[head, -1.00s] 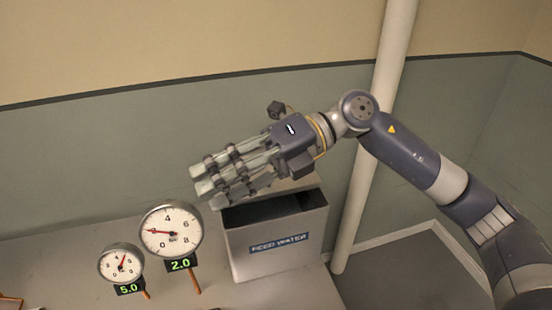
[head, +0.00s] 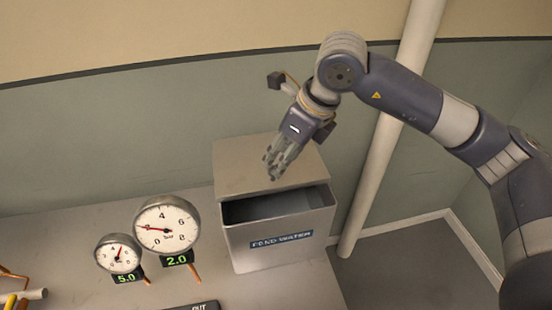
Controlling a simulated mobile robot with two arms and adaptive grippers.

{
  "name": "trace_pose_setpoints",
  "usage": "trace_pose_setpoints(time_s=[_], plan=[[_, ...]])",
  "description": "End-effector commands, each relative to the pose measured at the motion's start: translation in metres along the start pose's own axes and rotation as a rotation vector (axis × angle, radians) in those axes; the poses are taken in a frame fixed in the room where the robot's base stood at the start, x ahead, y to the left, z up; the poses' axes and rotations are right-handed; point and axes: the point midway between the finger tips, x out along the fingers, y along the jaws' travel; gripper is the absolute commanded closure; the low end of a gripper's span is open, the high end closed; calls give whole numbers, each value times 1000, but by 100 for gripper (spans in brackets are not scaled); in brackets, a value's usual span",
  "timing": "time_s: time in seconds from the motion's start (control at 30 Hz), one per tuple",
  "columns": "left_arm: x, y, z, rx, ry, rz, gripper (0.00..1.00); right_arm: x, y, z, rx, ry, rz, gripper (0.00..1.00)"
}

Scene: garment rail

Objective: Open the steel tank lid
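My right gripper (head: 272,172) points down in front of or just above the lid. Whether its fingers touch the lid, and whether they are open or shut, I cannot tell. My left gripper is not in view.
Two round gauges stand left of the tank, a larger one (head: 167,226) tagged 2.0 and a smaller one (head: 118,254) tagged 5.0. A dark panel (head: 195,306) lies at the bottom edge. A pale vertical pipe (head: 372,180) rises behind the tank's right side.

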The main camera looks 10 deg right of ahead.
Motion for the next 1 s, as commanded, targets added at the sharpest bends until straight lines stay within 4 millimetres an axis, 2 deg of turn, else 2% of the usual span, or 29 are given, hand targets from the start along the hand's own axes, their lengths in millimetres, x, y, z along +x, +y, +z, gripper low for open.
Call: trace_pose_setpoints(time_s=[0.1,0.3,0.63,0.67,0.8,0.83,1.0], plan=[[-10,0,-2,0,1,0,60,18,1,0,-1,2,4,61],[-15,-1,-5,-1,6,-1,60,39,1,1,0,0,3,61],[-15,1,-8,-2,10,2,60,44,0,0,0,-2,2,61],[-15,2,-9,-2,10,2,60,44,0,0,0,-2,2,65],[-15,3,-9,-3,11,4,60,44,0,0,0,-2,2,97],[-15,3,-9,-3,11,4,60,44,0,0,0,-2,2,100],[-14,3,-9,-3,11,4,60,44,0,1,0,-2,2,100]])
